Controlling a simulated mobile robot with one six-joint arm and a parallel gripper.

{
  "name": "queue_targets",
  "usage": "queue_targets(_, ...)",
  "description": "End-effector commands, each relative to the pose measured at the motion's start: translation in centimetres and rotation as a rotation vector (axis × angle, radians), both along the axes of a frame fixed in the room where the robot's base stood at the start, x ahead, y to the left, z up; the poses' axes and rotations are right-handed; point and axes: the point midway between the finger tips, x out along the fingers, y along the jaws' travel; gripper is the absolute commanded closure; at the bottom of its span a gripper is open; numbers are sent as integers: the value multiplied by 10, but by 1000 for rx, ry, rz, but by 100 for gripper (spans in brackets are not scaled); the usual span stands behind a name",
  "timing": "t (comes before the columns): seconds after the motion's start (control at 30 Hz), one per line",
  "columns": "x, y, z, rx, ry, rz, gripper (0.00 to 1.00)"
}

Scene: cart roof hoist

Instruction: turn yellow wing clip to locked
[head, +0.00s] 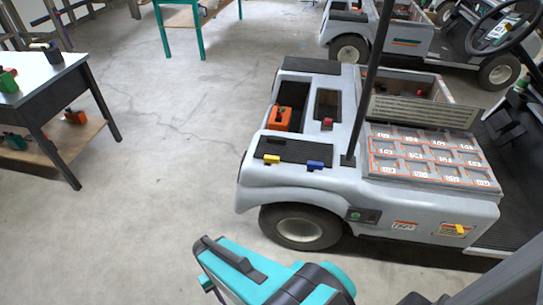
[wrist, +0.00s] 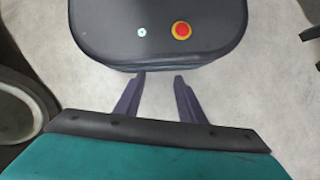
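A small yellow clip (head: 272,159) sits on the dark panel at the rear of the grey cart (head: 345,185), left of a blue clip (head: 316,166). Another yellow piece (head: 460,229) is on the cart's lower side, near its right end. I cannot tell which yellow piece is the wing clip, or its lock position. My gripper (wrist: 159,77) shows in the wrist view with its two dark fingers apart and nothing between them. It points down at floor and a dark body with a red button, and no yellow clip is in that view.
A dark wheel (wrist: 22,108) is at the left of the wrist view. An orange box (head: 279,118) sits in the cart's rear bay, and a dark post (head: 367,85) rises from the cart. A workbench (head: 45,85) stands at left. The floor between them is clear.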

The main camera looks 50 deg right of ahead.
Motion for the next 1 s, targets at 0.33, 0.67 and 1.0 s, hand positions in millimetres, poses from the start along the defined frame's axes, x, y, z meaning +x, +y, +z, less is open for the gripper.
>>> queue_targets(0.33, 90, -60, 51, -66, -67, -499, 64)
queue_targets(0.67, 155, -146, 117, -107, -102, -990, 64)
queue_targets(1.0, 192, -255, 201, -122, -111, -1484, 64)
